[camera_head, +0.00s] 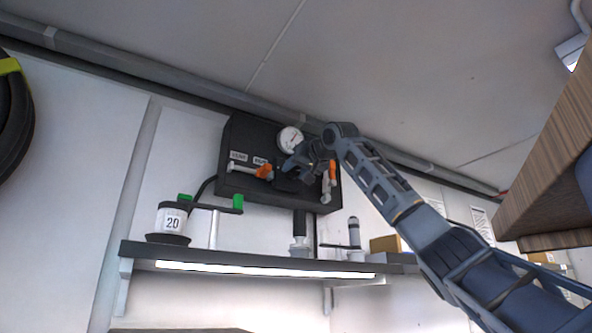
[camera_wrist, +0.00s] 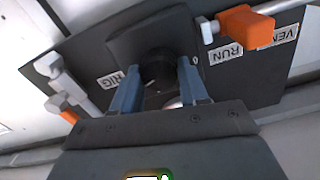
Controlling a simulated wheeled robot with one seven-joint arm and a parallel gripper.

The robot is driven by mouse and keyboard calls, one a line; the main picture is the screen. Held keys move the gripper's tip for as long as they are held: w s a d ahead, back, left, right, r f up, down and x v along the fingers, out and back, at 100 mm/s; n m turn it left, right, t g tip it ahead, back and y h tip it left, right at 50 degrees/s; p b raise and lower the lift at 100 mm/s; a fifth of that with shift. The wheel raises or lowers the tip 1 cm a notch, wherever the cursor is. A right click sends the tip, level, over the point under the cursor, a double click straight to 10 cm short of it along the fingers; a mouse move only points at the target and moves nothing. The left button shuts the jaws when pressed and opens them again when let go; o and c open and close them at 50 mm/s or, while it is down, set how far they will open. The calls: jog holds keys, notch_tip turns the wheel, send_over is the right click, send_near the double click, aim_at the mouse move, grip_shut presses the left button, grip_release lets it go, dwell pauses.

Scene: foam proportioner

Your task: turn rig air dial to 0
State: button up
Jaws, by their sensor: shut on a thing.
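The rig air dial (camera_wrist: 157,68) is a dark round knob on the black panel (camera_wrist: 85,45), between the small RIG and RUN labels in the wrist view. My gripper (camera_wrist: 160,84) has one blue-grey finger on each side of the knob and is shut on it. A small white mark, perhaps a 0, shows on the panel right of the knob. The knob's pointer and most of its scale are hidden. In the head view my gripper (camera_head: 290,170) is at the lower middle of the black panel (camera_head: 236,150) and covers the dial.
A white gauge (camera_head: 290,140) sits above my gripper. Orange-handled valves flank it, one at left (camera_head: 264,172) and one at right (camera_head: 332,173). Below, a shelf (camera_head: 220,255) carries a black-and-white pot marked 20 (camera_head: 172,222) and upright fittings (camera_head: 299,240).

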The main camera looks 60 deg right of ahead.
jog(key=shift+n, duration=0.4)
jog(key=shift+w+n, duration=0.1)
jog(key=shift+n, duration=0.9)
jog(key=n, duration=0.4)
jog(key=shift+f, duration=0.1)
jog(key=n, duration=0.5)
jog(key=shift+a, duration=0.1)
jog(key=n, duration=0.3)
jog(key=shift+f+n, duration=0.1)
jog(key=shift+n, duration=0.2)
jog(key=n, duration=0.7)
jog(key=shift+f, duration=0.1)
jog(key=n, duration=0.3)
jog(key=shift+f+n, duration=0.1)
jog(key=shift+n, duration=2.1)
